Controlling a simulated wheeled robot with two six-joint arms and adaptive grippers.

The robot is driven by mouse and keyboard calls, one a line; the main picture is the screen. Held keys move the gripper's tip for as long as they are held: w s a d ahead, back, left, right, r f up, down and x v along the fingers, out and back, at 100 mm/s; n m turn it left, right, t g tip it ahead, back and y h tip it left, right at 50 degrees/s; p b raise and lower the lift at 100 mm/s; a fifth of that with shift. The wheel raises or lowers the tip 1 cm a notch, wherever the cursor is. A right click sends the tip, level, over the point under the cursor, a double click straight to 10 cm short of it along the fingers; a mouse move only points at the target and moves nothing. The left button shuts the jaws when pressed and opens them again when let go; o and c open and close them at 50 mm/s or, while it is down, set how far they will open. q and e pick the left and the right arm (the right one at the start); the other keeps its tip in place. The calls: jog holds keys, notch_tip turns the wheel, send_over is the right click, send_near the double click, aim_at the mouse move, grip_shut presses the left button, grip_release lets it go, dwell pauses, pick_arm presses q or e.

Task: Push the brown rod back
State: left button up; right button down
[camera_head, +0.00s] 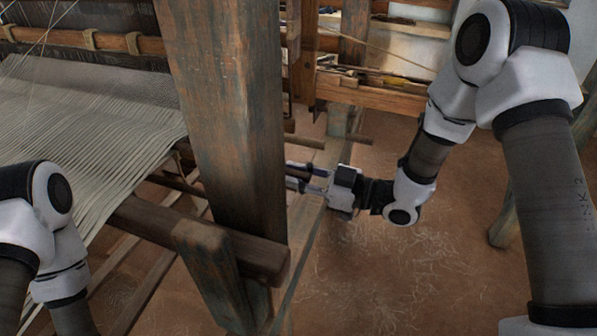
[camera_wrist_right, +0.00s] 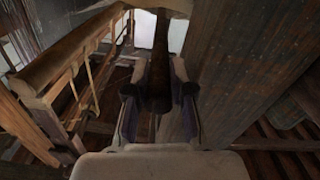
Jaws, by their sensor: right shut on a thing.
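My right gripper (camera_head: 303,178) reaches in from the right, beside the thick upright post; its fingertips are partly hidden by the post in the head view. In the right wrist view its two fingers (camera_wrist_right: 157,95) sit on either side of a dark brown rod (camera_wrist_right: 158,72), which runs away from me between them. The gripper is shut on this rod. In the head view I cannot clearly make out the held part of the rod near the post. My left arm shows at the lower left, but its gripper is out of view.
The thick wooden post (camera_head: 228,110) stands close to my right gripper. Pale warp threads (camera_head: 85,130) stretch over the loom at left. A horizontal beam (camera_head: 190,238) crosses in front. Thin bars (camera_head: 350,139) jut out behind the gripper. Brown floor (camera_head: 400,270) is open at right.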

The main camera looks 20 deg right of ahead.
jog(key=shift+f, duration=0.15)
jog(key=c, duration=1)
grip_release()
jog(key=shift+s+a, duration=0.15)
jog(key=shift+s, duration=0.05)
jog(key=shift+w, duration=0.1)
jog(key=v, duration=0.8)
